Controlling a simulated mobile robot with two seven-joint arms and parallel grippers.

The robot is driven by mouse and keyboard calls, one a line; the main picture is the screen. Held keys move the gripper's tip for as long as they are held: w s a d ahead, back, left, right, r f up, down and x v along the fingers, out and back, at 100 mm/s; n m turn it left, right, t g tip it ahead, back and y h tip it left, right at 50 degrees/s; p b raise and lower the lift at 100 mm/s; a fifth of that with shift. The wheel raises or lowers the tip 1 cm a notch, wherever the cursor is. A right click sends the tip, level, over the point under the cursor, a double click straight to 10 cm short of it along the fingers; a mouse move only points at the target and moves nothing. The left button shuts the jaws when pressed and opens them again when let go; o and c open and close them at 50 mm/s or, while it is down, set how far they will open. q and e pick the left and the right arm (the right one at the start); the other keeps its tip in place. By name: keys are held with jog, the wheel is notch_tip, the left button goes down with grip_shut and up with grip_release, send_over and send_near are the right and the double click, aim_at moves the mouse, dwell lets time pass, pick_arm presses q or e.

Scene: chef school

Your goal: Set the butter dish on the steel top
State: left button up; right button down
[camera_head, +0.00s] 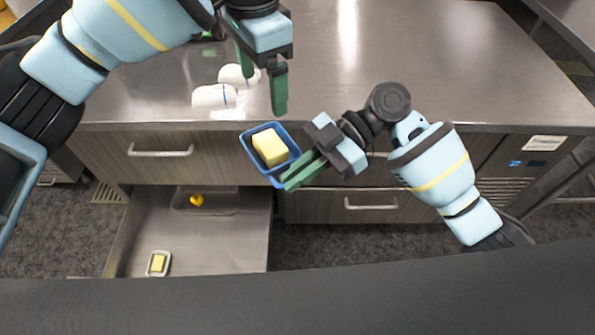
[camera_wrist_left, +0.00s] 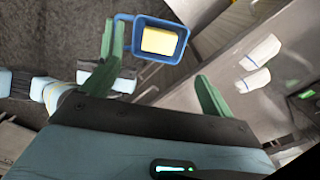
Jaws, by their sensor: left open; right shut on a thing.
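A blue butter dish (camera_head: 285,163) holds a yellow block of butter (camera_head: 269,147). My right gripper (camera_head: 302,172) is shut on the dish's lower right edge and holds it in front of the counter's front edge, above the floor. The dish also shows at the top of the left wrist view (camera_wrist_left: 176,57). My left gripper (camera_head: 262,85) is open and empty over the front of the steel top (camera_head: 400,60), above and left of the dish. Its two green fingers stand apart in the left wrist view (camera_wrist_left: 160,75).
Two white rolled items (camera_head: 214,96) lie on the steel top near its front edge. An open drawer (camera_head: 215,245) below holds a small dish with a yellow block (camera_head: 158,263) and a yellow object (camera_head: 196,200). The steel top's right part is clear.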

jog(key=shift+r, duration=0.1)
pick_arm(q)
jog(key=w+a+f+n+t+h, duration=0.1)
jog(key=w+a+f+t+h, duration=0.1)
jog(key=w+a+f+h, duration=0.3)
jog(key=w+a+f+t+h, duration=0.1)
jog(key=w+a+f, duration=0.1)
jog(key=w+f, duration=0.45)
pick_arm(e)
jog(key=shift+a, duration=0.1)
pick_arm(q)
notch_tip(320, 180, down, 12)
jog(key=s+f+n+t+h, duration=0.1)
jog(key=n+t, duration=0.1)
jog(key=n, duration=0.1)
jog(key=s+a+f+n+t+y, duration=0.1)
jog(key=s+a+f+n+t, duration=0.25)
jog(key=s+f, duration=1.25)
jog(key=s+a+f+n+y, duration=0.1)
jog(key=s+a+f+y, duration=0.1)
jog(key=s, duration=0.9)
jog(key=s+a+f+n+y, duration=0.2)
jog(key=s+a, duration=0.3)
jog(key=s, duration=0.6)
jog(key=shift+a+f, duration=0.3)
jog(key=shift+f, duration=0.4)
